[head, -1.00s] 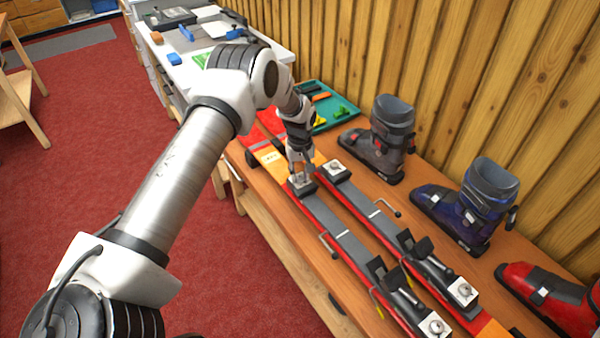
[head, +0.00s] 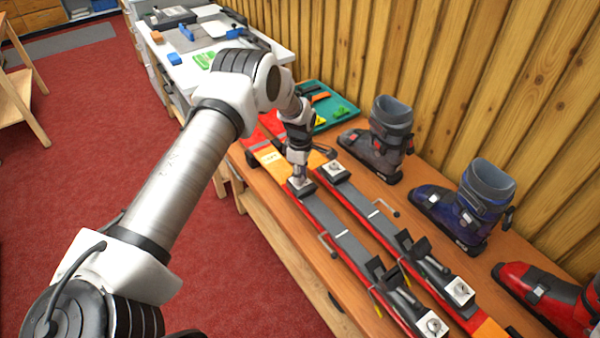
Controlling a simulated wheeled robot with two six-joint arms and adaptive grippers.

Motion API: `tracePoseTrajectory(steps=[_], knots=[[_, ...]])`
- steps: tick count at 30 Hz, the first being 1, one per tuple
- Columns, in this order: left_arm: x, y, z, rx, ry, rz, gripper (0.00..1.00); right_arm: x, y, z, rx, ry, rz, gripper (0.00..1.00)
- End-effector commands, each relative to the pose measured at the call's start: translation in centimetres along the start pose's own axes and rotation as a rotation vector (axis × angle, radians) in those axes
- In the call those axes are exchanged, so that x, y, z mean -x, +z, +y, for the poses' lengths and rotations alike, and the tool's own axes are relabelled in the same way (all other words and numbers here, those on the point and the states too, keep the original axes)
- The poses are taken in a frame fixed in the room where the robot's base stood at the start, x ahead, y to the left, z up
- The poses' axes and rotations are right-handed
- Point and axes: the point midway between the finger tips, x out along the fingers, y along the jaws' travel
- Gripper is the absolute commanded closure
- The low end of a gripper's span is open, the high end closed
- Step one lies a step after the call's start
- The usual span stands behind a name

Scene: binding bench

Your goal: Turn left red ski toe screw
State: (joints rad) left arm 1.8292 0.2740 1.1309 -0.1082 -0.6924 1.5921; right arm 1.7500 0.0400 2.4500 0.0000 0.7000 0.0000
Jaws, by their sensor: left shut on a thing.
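Two red skis lie side by side on the wooden bench. The left red ski (head: 343,243) has a toe block (head: 302,188) at its far end and a heel piece with a white screw plate (head: 432,324) at its near end. My left gripper (head: 299,178) points down at the toe block of the left ski, shut on the toe screw, which its fingers mostly hide. The right ski's toe screw (head: 334,167) shows uncovered on a white plate just to the right. My right gripper is not in view.
A grey boot (head: 382,140), a blue boot (head: 470,205) and a red boot (head: 553,298) stand along the wooden wall. A green tray (head: 343,119) with small items lies beyond the gripper. A white worktable (head: 195,72) stands behind.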

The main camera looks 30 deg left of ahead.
Motion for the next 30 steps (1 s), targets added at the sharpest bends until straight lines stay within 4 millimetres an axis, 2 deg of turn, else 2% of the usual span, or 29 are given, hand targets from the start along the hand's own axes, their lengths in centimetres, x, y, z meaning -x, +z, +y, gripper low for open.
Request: tracePoseTrajectory(steps=[12, 30], knots=[[-0.08, 0.00, -0.06, 0.260, -0.002, 0.001, 1.00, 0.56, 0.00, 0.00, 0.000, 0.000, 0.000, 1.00], [-0.09, -0.01, -0.02, 0.319, -0.001, 0.000, 1.00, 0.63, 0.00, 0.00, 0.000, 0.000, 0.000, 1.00]])
